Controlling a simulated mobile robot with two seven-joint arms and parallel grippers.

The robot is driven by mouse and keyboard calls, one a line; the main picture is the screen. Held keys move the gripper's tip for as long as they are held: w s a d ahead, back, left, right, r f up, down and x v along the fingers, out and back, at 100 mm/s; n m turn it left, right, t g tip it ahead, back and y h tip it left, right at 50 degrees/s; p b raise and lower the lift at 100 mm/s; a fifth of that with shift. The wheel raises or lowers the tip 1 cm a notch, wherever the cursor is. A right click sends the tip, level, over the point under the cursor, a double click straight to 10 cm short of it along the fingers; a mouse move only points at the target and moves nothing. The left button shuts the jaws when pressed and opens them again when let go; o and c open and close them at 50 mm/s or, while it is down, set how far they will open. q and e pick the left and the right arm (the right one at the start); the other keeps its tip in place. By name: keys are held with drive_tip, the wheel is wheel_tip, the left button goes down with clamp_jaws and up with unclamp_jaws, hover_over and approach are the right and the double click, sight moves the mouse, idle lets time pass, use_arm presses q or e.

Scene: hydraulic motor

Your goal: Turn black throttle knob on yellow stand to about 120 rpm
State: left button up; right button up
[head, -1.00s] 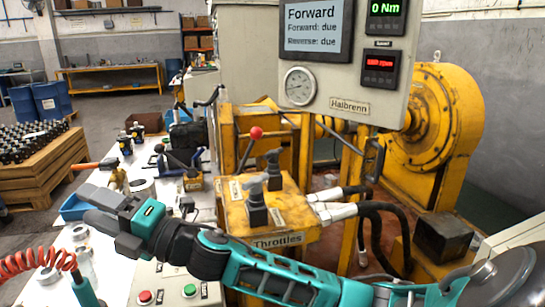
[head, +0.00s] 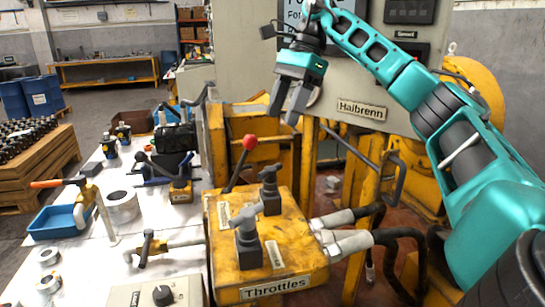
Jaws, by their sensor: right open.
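The yellow throttle stand (head: 290,246), labelled Throttles, stands in the lower middle of the head view. Two T-shaped throttle knobs rise from it: a black one (head: 269,183) at the back and a grey-topped one (head: 246,228) in front, both upright. My right gripper (head: 284,116) is open and empty, fingers pointing down. It shows above the stand in the picture, in front of the grey panel, apart from both knobs. My left gripper is not in view.
A red-ball lever (head: 249,142) stands just behind the knobs. Hoses with metal fittings (head: 345,242) leave the stand's right side. A white bench (head: 110,267) with tools, a blue tray (head: 58,222) and a control box (head: 155,293) lies to the left.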

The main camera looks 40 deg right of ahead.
sight(271, 167)
drive_tip(key=b+x, duration=0.2)
drive_tip(key=x, duration=0.1)
drive_tip(key=b+x, duration=0.3)
drive_tip(key=x, duration=0.1)
drive_tip(key=s+d+b+x, duration=0.1)
drive_tip(key=b+x, duration=0.1)
drive_tip(key=x, duration=0.1)
drive_tip(key=shift+f, duration=0.4)
drive_tip(key=shift+b+x, duration=0.4)
drive_tip(key=shift+x, duration=0.4)
drive_tip(key=shift+a, duration=0.1)
clamp_jaws()
